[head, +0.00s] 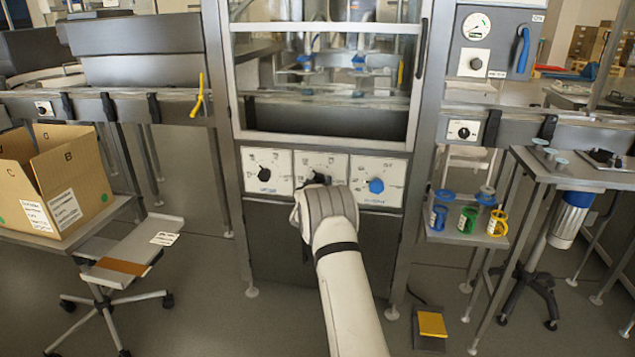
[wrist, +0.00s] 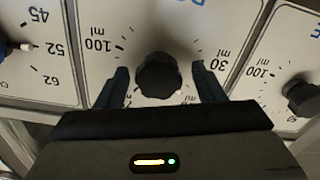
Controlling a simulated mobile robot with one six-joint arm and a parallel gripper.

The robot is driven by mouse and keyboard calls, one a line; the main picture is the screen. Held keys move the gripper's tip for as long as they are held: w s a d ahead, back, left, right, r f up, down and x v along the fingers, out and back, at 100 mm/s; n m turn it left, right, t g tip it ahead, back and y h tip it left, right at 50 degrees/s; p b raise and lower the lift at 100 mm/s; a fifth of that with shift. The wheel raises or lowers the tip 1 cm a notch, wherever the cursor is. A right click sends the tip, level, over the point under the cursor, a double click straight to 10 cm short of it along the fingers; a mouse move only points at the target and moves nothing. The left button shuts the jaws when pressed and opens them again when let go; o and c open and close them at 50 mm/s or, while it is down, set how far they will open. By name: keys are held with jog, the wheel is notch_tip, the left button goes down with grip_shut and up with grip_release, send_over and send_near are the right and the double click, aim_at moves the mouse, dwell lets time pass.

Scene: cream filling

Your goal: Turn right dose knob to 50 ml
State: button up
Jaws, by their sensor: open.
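The front panel of the machine carries three dials in a row. The right dose knob (wrist: 158,76), black and round, is the middle dial, with 100 ml and 30 ml marks on its scale in the wrist view. I cannot tell which mark it points at. My gripper (head: 317,181) is in front of this dial in the head view and hides most of it. In the wrist view my gripper (wrist: 160,70) is open, one finger on each side of the knob. I cannot tell whether the fingers touch it.
The left dose knob (head: 263,174) is black, also marked in ml. A blue knob (head: 376,186) with another scale is on the right. Above is the machine window (head: 320,85). A cardboard box (head: 60,175) stands left; coloured spools (head: 467,219) sit on a right shelf.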

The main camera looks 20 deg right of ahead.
jog(key=v, duration=0.6)
jog(key=shift+s+a+p, duration=0.2)
jog(key=shift+p, duration=0.25)
jog(key=s+a+r+n+y+p, duration=0.25)
jog(key=a+r+y+p, duration=0.35)
jog(key=r, duration=0.6)
jog(key=s+a+r+g+y+p, duration=0.35)
jog(key=s+a+r+p, duration=0.25)
jog(key=s+a+r, duration=0.6)
jog(key=s+a+r+g+p, duration=0.1)
jog(key=s+r+g+p, duration=0.1)
jog(key=s, duration=1)
jog(key=s+a+r+n+g+p, duration=0.1)
jog(key=s+g+p, duration=0.3)
jog(key=s, duration=0.9)
jog(key=s+a+r+g+p, duration=0.1)
jog(key=s+r+g+p, duration=0.2)
jog(key=s, duration=1)
jog(key=shift+a+r+p, duration=0.3)
jog(key=shift+r+p, duration=0.05)
jog(key=shift+r, duration=0.2)
jog(key=shift+y, duration=0.25)
jog(key=shift+c, duration=0.4)
